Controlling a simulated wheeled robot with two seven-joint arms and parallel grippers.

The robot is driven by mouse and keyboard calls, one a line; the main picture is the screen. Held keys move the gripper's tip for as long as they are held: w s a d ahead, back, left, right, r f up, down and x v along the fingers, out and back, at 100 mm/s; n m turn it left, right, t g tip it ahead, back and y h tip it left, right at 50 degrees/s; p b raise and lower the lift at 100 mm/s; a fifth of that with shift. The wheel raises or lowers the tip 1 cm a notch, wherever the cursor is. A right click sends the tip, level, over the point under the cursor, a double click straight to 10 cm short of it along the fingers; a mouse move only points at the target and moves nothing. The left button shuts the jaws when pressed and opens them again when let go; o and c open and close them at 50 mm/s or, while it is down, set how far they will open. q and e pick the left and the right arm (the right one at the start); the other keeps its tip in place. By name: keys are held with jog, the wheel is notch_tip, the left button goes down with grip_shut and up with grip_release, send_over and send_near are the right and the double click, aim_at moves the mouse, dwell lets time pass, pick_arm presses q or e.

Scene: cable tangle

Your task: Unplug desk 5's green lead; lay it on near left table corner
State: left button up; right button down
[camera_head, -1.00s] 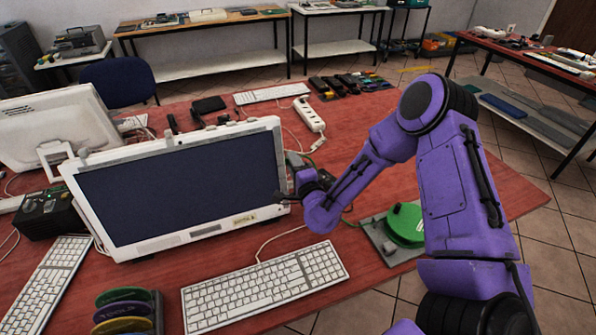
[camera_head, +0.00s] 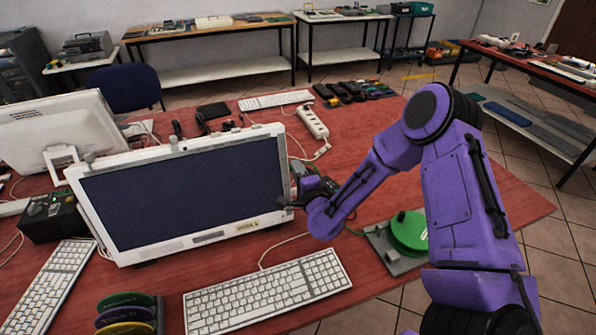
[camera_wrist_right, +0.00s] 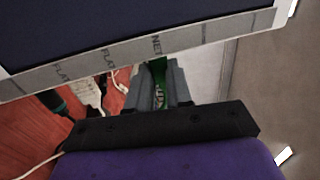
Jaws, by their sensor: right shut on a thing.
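The white monitor (camera_head: 185,195) with a small yellow label, probably desk 5's, stands at the middle left. My right gripper (camera_head: 289,203) is at its lower right edge. In the right wrist view my right gripper (camera_wrist_right: 160,90) is shut on a green plug (camera_wrist_right: 158,82), the end of the green lead, close below the monitor's bezel. Whether the plug is still in its socket cannot be told. My left gripper is not in view.
A white keyboard (camera_head: 267,292) lies in front of the monitor, and a rack of coloured discs (camera_head: 126,313) stands left of it. A dark plug (camera_wrist_right: 55,102) and a white plug (camera_wrist_right: 90,95) sit beside my gripper. A power strip (camera_head: 312,122) lies behind.

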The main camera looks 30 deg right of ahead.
jog(key=shift+d, duration=0.2)
jog(key=shift+s+d+p, duration=0.2)
jog(key=shift+d, duration=0.55)
jog(key=shift+s+d+p, duration=0.15)
jog(key=shift+s+d, duration=0.05)
jog(key=shift+d, duration=0.5)
jog(key=shift+a, duration=0.15)
